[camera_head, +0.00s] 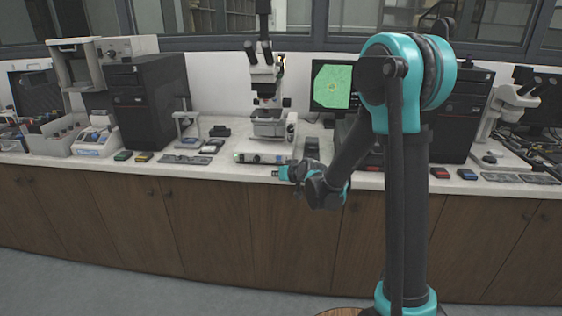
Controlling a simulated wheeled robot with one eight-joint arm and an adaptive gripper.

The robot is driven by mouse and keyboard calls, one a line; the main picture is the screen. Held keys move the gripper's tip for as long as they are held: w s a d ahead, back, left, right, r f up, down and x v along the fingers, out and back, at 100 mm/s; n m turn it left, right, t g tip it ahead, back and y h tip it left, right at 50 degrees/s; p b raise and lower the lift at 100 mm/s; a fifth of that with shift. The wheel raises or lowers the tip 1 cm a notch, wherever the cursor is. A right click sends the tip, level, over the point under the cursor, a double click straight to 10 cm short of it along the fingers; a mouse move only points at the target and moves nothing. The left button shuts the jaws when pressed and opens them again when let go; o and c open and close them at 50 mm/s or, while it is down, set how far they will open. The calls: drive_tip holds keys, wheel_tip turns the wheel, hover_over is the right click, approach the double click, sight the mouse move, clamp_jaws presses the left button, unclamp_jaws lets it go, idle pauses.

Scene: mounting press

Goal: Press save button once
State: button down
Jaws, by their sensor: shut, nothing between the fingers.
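My gripper (294,168) is small and dark in the head view, at the front edge of the bench, and partly covered by my own wrist. It is shut and empty. The microscope (265,85) stands behind the bar. A monitor (331,86) to its right shows a green picture. No label reading save can be made out.
Black computer towers (150,100) stand left and right on the white bench (225,172). A second microscope (512,100) is at the right. Small coloured boxes lie along the front edge. Wooden cabinets (220,225) fill the front below the bench. My arm hides part of the bench.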

sight(279, 158)
drive_tip(key=shift+w+d, duration=0.1)
drive_tip(key=shift+w, duration=4.3)
drive_tip(key=shift+w, duration=0.1)
drive_tip(key=shift+w, duration=0.3)
drive_tip(key=shift+w, duration=0.4)
drive_tip(key=shift+s, duration=0.85)
